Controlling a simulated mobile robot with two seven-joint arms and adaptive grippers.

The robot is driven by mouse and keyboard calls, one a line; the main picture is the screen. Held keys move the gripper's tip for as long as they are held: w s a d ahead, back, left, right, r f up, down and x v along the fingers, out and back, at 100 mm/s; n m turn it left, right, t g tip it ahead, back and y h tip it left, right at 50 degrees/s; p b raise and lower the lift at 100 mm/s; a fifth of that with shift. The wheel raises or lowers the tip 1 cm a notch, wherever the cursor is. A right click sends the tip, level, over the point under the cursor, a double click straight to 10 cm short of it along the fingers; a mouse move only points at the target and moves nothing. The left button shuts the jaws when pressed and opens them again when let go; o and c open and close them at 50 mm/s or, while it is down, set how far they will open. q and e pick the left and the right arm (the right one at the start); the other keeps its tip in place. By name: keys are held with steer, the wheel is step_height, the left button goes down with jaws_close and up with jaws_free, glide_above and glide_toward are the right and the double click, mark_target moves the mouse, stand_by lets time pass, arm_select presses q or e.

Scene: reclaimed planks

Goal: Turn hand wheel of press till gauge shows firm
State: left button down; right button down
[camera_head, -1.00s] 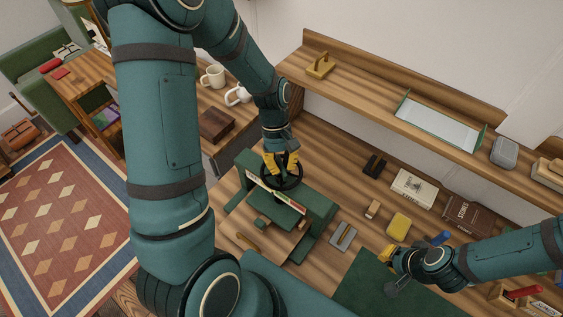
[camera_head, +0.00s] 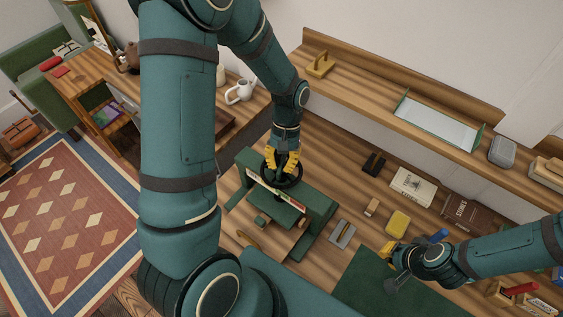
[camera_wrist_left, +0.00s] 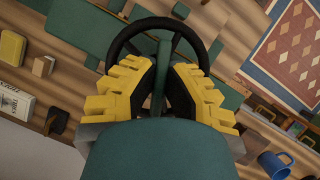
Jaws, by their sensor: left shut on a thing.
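The green press (camera_head: 318,212) stands on the plank bench. Its black hand wheel (camera_head: 298,180) sits on top and also shows in the left wrist view (camera_wrist_left: 165,22). My left gripper (camera_head: 283,163) points down on the wheel from above.
A grey metal piece (camera_head: 342,234), a yellow block (camera_head: 397,223) and books (camera_head: 467,213) lie right of the press. A green mat (camera_head: 365,285) lies in front. A long shelf (camera_head: 370,100) runs behind. A white jug (camera_head: 240,91) stands at back left.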

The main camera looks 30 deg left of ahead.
stand_by(0.3)
arm_select(q)
steer(key=c, duration=1)
jaws_free()
steer(key=shift+c, duration=0.2)
steer(key=v, duration=1.2)
steer(key=shift+a, duration=0.1)
